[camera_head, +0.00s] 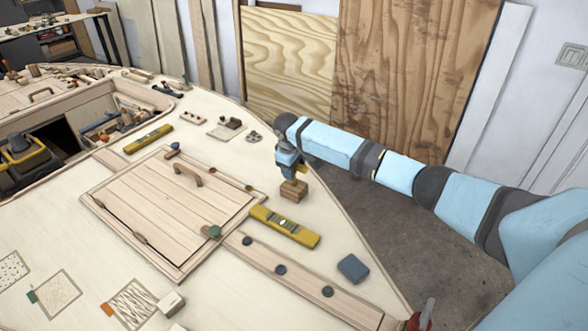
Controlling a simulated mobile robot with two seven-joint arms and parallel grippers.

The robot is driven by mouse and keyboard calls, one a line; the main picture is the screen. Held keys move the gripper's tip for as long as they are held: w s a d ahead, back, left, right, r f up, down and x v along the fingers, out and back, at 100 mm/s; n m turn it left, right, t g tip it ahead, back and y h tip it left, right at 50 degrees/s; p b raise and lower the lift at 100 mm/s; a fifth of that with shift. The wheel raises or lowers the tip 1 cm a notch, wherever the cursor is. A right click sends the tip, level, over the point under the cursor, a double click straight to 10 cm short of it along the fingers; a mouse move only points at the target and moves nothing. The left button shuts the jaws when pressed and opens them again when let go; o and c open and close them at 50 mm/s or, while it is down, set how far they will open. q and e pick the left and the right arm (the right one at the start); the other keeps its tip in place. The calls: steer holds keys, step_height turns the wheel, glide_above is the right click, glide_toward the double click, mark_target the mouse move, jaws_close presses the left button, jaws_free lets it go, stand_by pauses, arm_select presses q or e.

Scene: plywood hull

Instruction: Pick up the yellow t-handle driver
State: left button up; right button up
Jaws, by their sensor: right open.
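My right arm reaches in from the right edge, and its blue and dark gripper (289,174) points down over a small wooden block (293,192) on the deck. The gripper is open. A small bit of yellow shows at its fingers just above the block; it may be the yellow t-handle driver, but the gripper covers most of it and I cannot make out a handle. I cannot tell whether the fingers touch it. My left gripper is not in view.
A yellow level (285,227) lies left of and nearer than the block, beside the hatch panel (165,205). A blue box (353,268) sits near the deck's right edge. Another yellow level (148,139) lies further back. Plywood sheets (410,80) lean on the wall beyond.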

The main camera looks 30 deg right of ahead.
steer(key=shift+w+d+f, duration=0.1)
steer(key=shift+d+f, duration=0.05)
steer(key=shift+f, duration=0.5)
jaws_close()
steer(key=shift+r, duration=0.15)
step_height(320, 180, up, 25)
steer(key=p, duration=0.6)
steer(key=shift+p, duration=0.35)
steer(key=shift+f, duration=0.25)
